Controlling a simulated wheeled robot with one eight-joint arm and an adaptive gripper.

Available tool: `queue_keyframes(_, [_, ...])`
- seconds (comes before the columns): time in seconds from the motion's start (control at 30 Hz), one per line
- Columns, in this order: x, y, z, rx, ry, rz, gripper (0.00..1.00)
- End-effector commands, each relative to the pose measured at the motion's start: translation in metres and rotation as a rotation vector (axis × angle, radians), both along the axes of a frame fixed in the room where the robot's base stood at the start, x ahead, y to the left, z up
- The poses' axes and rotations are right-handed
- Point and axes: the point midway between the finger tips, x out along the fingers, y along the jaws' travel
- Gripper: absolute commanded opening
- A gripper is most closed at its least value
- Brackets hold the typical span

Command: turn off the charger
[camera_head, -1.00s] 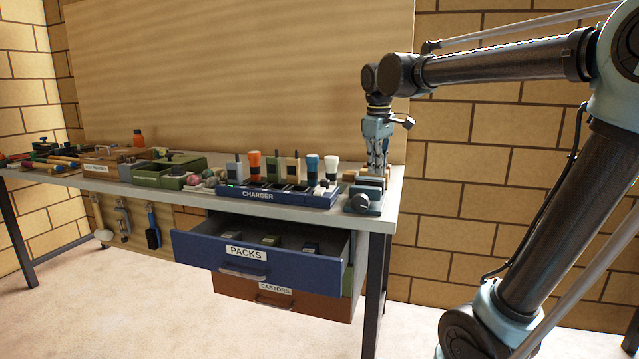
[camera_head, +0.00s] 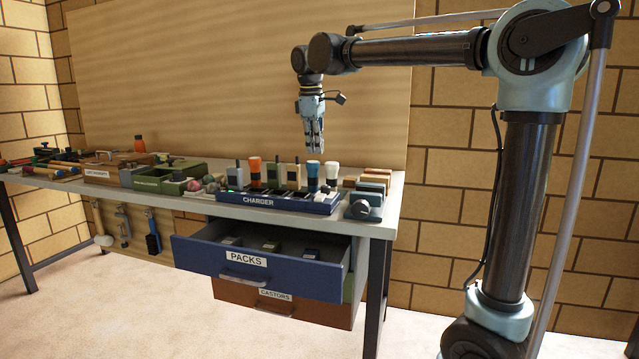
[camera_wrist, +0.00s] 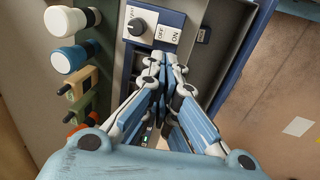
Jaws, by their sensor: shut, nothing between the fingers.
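The charger (camera_head: 258,202) is a long blue unit at the front of the bench, with CHARGER on its face. My gripper (camera_head: 316,148) is shut and empty, pointing down above the charger's right end. In the wrist view the fingertips (camera_wrist: 166,68) appear below the knob and apart from it.
The blue PACKS drawer (camera_head: 255,268) hangs open below.

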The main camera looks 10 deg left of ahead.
Motion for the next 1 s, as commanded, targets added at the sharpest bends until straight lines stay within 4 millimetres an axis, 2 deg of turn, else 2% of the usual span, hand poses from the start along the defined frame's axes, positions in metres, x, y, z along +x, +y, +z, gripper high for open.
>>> queue_keyframes(0.17, [0.003, 0.000, -0.014, 0.000, 0.000, -0.001, 0.00])
queue_keyframes(0.7, [0.018, -0.002, -0.104, 0.000, 0.000, -0.002, 0.00])
queue_keyframes(1.0, [0.024, -0.002, -0.134, 0.000, 0.000, -0.001, 0.00])
